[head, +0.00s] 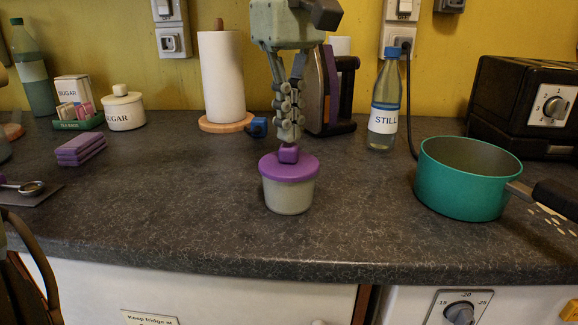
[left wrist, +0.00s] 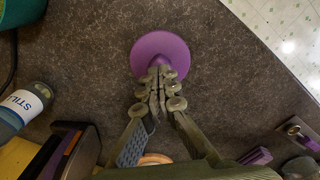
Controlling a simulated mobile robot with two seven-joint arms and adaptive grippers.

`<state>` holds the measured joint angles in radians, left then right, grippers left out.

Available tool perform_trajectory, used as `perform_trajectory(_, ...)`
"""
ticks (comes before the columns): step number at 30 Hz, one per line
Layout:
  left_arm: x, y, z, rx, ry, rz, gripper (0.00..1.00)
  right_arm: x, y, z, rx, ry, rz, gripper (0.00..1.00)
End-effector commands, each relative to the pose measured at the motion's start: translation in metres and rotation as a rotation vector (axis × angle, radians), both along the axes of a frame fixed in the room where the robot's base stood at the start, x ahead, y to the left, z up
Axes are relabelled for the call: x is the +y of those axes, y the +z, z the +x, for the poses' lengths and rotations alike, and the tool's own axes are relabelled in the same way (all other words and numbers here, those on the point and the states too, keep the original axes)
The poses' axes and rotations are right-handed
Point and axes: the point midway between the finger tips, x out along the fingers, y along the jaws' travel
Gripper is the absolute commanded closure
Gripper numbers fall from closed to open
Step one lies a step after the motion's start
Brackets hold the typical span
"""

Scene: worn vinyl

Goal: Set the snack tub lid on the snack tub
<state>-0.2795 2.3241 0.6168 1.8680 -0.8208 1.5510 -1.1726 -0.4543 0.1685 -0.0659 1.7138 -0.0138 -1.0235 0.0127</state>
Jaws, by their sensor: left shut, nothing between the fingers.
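The purple snack tub lid (head: 272,168) sits on top of the pale grey snack tub (head: 288,198) and looks level. My right gripper is not in view.
A green pot (head: 462,190) stands right of the tub. A water bottle (head: 385,105), an iron (head: 335,95) and a paper towel roll (head: 221,80) stand behind. Purple sponges (head: 80,150) lie at the left. The worktop beside the tub is clear; its front edge is near.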

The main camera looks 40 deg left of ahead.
Motion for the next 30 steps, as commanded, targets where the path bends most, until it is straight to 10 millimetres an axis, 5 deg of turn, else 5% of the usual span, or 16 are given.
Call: perform_trajectory(30,0.0,-0.0072,-0.0004,0.003,0.0,0.0,1.0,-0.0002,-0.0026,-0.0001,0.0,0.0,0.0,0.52)
